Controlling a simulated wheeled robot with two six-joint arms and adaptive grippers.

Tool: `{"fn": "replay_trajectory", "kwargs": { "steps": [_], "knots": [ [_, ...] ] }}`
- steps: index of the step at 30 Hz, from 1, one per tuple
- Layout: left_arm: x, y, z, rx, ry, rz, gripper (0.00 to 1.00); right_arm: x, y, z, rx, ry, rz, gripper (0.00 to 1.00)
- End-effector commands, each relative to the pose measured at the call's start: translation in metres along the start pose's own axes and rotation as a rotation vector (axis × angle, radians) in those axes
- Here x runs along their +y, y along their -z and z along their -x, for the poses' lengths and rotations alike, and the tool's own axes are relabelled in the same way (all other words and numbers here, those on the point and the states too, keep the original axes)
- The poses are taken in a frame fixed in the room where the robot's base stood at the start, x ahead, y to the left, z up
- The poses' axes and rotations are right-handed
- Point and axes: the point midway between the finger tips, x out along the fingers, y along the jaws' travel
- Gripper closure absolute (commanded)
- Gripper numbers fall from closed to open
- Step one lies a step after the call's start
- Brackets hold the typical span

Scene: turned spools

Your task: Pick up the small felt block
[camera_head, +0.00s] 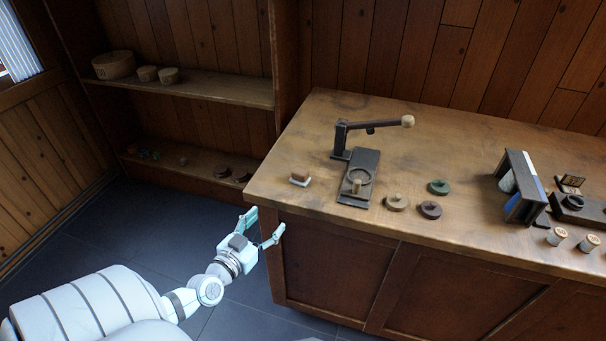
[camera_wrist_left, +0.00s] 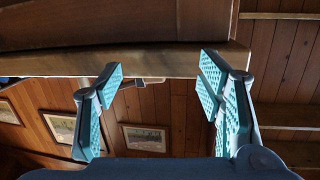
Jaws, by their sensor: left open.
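The small felt block (camera_head: 300,179) sits on the wooden workbench (camera_head: 260,190) near its left end in the head view. It has a brown top and a pale lower part. My left gripper (camera_head: 263,226) is open and empty, in front of the bench's left corner, to the left of and nearer than the block. In the left wrist view the two teal-padded fingers of my left gripper (camera_wrist_left: 160,85) stand wide apart. A small pale and brown thing (camera_wrist_left: 150,80) shows between them at the bench edge, probably the block. My right gripper is not in view.
A dark lever press (camera_head: 358,180) stands just right of the block. Round discs (camera_head: 397,202), a tilted dark frame (camera_head: 522,187) and pale spools (camera_head: 557,236) are further right. Shelves (camera_head: 200,85) stand at the left. The bench's front edge lies beside my left gripper.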

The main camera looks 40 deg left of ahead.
Motion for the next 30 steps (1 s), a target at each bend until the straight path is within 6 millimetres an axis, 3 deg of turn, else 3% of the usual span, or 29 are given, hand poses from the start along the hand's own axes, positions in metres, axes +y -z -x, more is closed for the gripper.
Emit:
{"fn": "replay_trajectory", "kwargs": {
  "steps": [1, 4, 13, 20, 25, 30],
  "knots": [
    [0.002, 0.031, -0.003, 0.059, -0.005, 0.02, 0.38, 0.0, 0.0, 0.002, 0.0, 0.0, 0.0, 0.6],
    [0.004, 0.061, -0.013, 0.118, -0.004, 0.049, 0.38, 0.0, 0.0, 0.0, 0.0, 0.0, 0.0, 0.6],
    [0.004, 0.069, -0.081, 0.122, -0.002, 0.055, 0.38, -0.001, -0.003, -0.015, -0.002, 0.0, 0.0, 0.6],
    [0.007, 0.077, -0.11, 0.121, -0.004, 0.056, 0.38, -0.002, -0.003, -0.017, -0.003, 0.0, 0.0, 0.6],
    [0.011, 0.082, -0.142, 0.119, -0.004, 0.056, 0.38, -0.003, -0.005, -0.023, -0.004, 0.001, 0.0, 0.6],
    [0.011, 0.084, -0.148, 0.117, -0.004, 0.053, 0.38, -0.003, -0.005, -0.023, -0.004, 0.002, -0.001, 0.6]
  ]
}}
